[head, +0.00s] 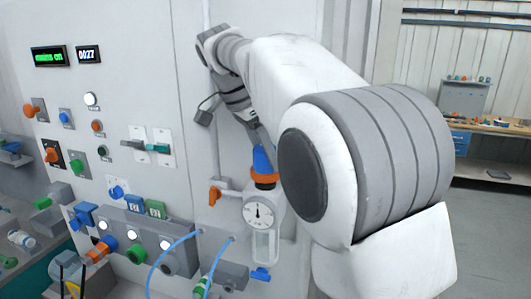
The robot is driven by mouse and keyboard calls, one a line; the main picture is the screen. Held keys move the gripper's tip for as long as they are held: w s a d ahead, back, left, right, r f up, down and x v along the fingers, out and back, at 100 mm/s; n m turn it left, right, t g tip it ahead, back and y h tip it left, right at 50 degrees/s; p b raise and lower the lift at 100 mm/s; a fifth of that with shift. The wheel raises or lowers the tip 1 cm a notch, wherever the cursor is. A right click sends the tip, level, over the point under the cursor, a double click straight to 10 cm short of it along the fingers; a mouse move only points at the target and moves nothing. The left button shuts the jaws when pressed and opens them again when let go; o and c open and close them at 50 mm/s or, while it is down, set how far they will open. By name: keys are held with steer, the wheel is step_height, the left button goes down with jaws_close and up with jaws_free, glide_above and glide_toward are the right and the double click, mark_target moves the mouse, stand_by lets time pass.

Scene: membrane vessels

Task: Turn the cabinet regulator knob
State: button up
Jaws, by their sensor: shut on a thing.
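The regulator (260,212) is fixed to the right part of the grey-white cabinet (150,30), with a round white dial and a clear bowl under it. Its blue knob (263,160) stands on top, above an orange ring (264,179). My gripper (257,141) comes down from above and is shut on the blue knob. The fingertips are small and partly hidden here. My arm fills the right of the head view and hides the cabinet's right side.
An orange valve handle (214,195) sticks out left of the regulator. Blue hoses (166,250) loop below it. Several knobs, buttons and switches (148,146) project from the panel at left. A workbench (490,128) stands at the far right.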

stand_by(0.3)
steer(key=o, duration=1.4)
steer(key=shift+r, duration=0.1)
